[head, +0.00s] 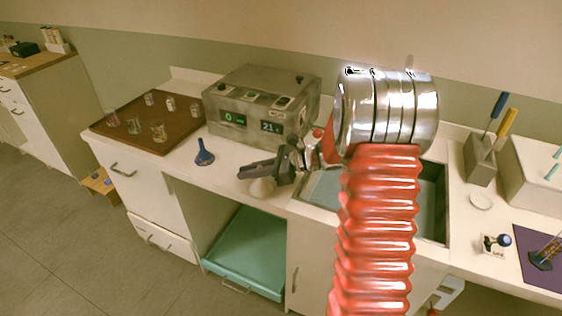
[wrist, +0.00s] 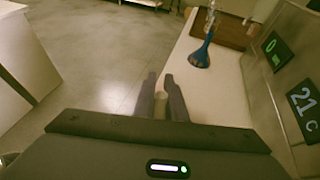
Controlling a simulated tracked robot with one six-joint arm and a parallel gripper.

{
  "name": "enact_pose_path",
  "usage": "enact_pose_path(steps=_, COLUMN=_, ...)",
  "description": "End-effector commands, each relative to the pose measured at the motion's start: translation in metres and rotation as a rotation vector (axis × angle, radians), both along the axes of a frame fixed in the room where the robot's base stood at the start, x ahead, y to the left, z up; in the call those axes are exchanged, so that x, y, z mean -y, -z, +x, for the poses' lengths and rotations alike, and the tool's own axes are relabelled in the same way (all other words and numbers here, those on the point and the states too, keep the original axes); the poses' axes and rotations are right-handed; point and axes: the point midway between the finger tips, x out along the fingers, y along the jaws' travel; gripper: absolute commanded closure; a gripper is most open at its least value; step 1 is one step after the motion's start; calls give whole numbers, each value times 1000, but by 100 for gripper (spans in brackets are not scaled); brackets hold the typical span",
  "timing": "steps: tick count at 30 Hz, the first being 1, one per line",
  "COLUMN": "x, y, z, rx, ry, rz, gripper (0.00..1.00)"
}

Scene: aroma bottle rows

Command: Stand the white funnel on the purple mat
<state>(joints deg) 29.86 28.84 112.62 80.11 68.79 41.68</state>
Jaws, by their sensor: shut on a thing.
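The white funnel (head: 262,188) is at the front edge of the counter, below my gripper (head: 246,173), which hides much of it. In the wrist view a small pale part of the funnel (wrist: 160,104) shows between the fingers of my gripper (wrist: 160,78), which is shut on it. I cannot tell whether it touches the counter. The purple mat (head: 526,240) lies on the counter at the far right of the head view, well away from my gripper, with an amber cylinder on a dark blue foot (head: 541,262) on it.
A blue funnel (head: 204,156) stands left of my gripper. A metal box with displays (head: 258,105) stands behind, and a brown board (head: 128,132) with glassware is at left.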

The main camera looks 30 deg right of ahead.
Motion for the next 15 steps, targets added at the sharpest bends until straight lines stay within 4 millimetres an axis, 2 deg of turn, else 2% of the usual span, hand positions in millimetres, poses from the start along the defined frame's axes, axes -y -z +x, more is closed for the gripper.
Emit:
enact_pose_path(steps=1, x=-19, y=0, z=-4, rx=-1, ry=-11, rz=-1, gripper=100)
enact_pose_path(steps=3, x=-41, y=1, z=-9, rx=-1, ry=-19, rz=1, gripper=100)
enact_pose_path(steps=8, x=-82, y=5, z=-23, rx=0, ry=-35, rz=0, gripper=100)
enact_pose_path(steps=9, x=-87, y=8, z=-25, rx=-2, ry=-27, rz=0, gripper=100)
enact_pose_path(steps=15, x=-90, y=31, z=-24, rx=-4, ry=80, rz=0, gripper=100)
